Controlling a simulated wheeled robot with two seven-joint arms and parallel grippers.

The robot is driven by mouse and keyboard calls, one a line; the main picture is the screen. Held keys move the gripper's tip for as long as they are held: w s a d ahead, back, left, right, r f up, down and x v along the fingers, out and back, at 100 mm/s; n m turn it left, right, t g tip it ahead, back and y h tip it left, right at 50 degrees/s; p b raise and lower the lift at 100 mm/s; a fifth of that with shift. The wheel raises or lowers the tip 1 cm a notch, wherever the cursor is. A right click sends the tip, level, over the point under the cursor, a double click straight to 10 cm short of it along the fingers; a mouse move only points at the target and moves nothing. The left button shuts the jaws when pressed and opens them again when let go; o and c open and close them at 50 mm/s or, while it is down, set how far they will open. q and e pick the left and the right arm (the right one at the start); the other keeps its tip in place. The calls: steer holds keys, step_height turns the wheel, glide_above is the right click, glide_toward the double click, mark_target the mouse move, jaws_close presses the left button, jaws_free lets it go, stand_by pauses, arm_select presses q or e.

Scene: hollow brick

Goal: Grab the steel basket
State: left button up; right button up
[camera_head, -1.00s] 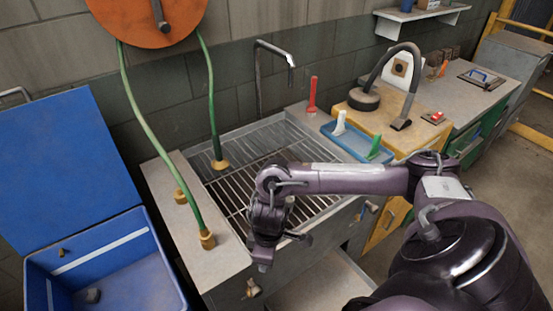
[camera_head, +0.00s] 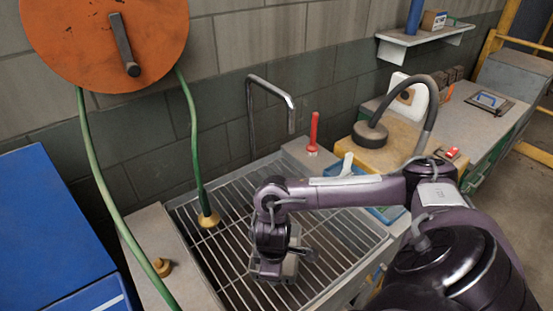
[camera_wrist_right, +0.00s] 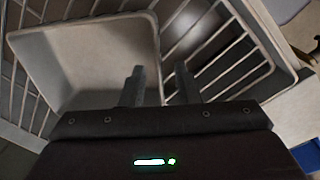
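A pale grey, open-topped container (camera_wrist_right: 85,55), which looks like the steel basket, fills the left of the right wrist view. It is on or among the sink's wire bars. In the head view a small grey part of it (camera_head: 289,267) seems to show under my right gripper (camera_head: 278,252); the arm hides most of it. In the wrist view my right gripper (camera_wrist_right: 161,86) is open, its two fingers apart near the container's right wall. I cannot tell if they touch it. My left gripper is not in view.
The sink (camera_head: 225,245) with its wire rack surrounds the gripper. A tap (camera_head: 270,90) and a green hose (camera_head: 195,140) rise behind it. A red-handled tool (camera_head: 313,130) stands on the back right rim. A blue bin lid (camera_head: 45,230) is at left.

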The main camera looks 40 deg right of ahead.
steer(key=f, duration=0.3)
steer(key=shift+w, duration=0.2)
steer(key=shift+f, duration=0.65)
steer(key=shift+d, duration=0.1)
jaws_close()
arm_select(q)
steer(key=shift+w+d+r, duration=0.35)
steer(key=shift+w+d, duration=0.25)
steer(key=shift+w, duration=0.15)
arm_select(e)
steer(key=shift+r, duration=0.1)
